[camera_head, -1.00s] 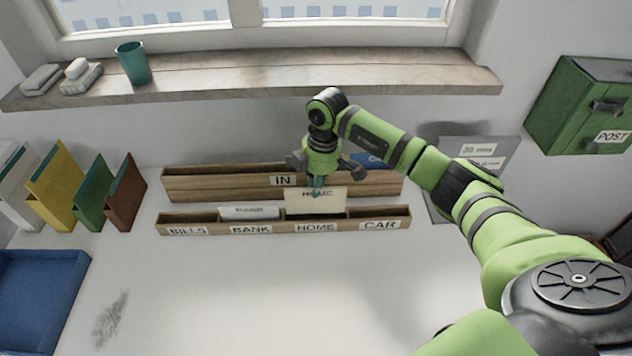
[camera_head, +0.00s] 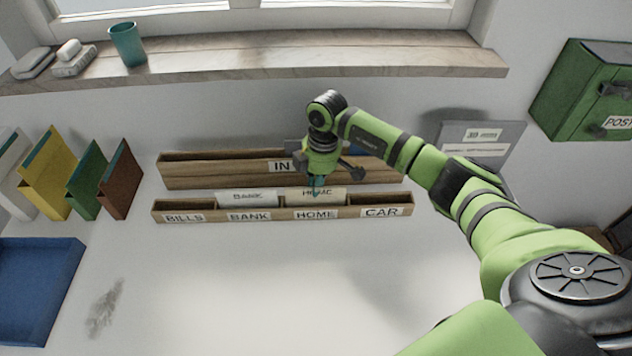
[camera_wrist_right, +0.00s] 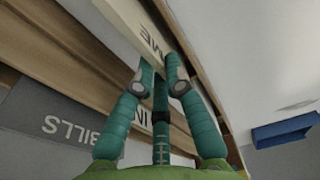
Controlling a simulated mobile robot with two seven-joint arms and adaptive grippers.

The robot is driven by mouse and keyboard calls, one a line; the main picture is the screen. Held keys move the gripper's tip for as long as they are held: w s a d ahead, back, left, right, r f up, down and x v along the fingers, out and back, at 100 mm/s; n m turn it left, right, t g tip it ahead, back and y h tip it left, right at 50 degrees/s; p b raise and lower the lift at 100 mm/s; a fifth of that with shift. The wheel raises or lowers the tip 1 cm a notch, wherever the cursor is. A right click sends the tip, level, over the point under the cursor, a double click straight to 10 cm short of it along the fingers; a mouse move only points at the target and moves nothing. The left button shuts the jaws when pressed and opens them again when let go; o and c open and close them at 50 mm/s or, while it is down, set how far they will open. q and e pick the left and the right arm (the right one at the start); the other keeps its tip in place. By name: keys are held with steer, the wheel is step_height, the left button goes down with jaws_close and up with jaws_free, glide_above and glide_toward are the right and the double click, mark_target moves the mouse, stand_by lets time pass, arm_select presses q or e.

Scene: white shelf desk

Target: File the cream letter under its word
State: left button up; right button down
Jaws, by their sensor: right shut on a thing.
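The cream letter (camera_head: 316,197), marked HOME, stands in the HOME compartment of the front wooden rack (camera_head: 283,214), with only its upper part showing. My right gripper (camera_head: 316,190) is shut on its top edge from above. In the right wrist view the teal fingers (camera_wrist_right: 162,80) pinch the letter (camera_wrist_right: 135,22), where the letters "ME" show. The rack's front labels read BILLS, BANK, HOME and CAR. My left gripper is out of view.
A white BANK letter (camera_head: 247,198) stands in the BANK compartment. The IN rack (camera_head: 220,170) is behind, with a grey BILLS letter (camera_wrist_right: 60,115) and a blue one partly hidden. Folders (camera_head: 50,185) and a blue tray (camera_head: 35,290) are left.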

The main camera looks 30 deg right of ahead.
steer(key=c, duration=1.2)
jaws_free()
step_height(320, 180, up, 12)
steer(key=d, duration=0.1)
steer(key=shift+s, duration=0.25)
steer(key=shift+f, duration=0.1)
